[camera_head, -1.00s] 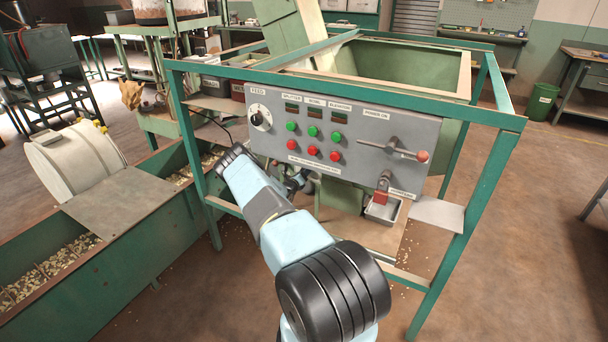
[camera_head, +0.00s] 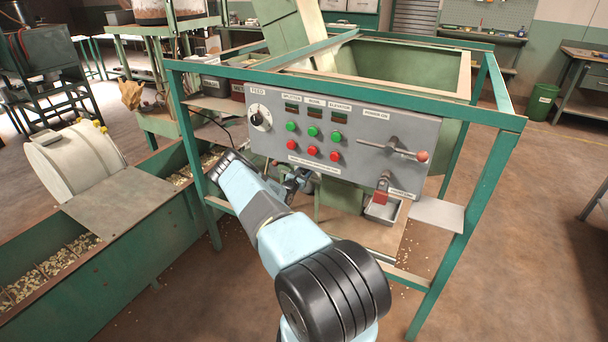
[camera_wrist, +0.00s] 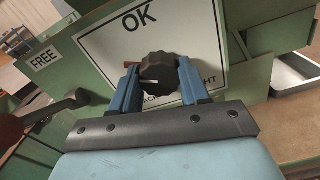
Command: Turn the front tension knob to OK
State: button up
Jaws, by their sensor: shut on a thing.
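The tension knob (camera_wrist: 158,68) is black with a lobed rim and sits in front of a white plate (camera_wrist: 100,45) in the wrist view. The plate reads OK at its top; lettering along its lower edge is partly hidden. My gripper (camera_wrist: 157,75) is shut on the knob, with one blue finger on each side. In the head view my gripper (camera_head: 298,181) is small and mostly hidden behind my arm, below the grey control panel.
A grey control panel (camera_head: 270,145) with green and red buttons stands above my gripper. The green frame post (camera_head: 470,200) stands to the right. A long green trough (camera_head: 110,265) with nuts lies left. A FREE label (camera_wrist: 43,60) and dark lever (camera_wrist: 65,105) are left of the knob.

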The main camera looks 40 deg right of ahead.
jog(key=m, duration=0.6)
jog(key=shift+a+f, duration=0.15)
jog(key=shift+f, duration=0.2)
jog(key=m, duration=0.6)
jog(key=shift+s, duration=0.1)
jog(key=o, duration=1.1)
jog(key=shift+r, duration=0.2)
jog(key=shift+c, duration=0.2)
jog(key=v, duration=1.3)
jog(key=shift+a, duration=0.3)
jog(key=shift+f, duration=0.1)
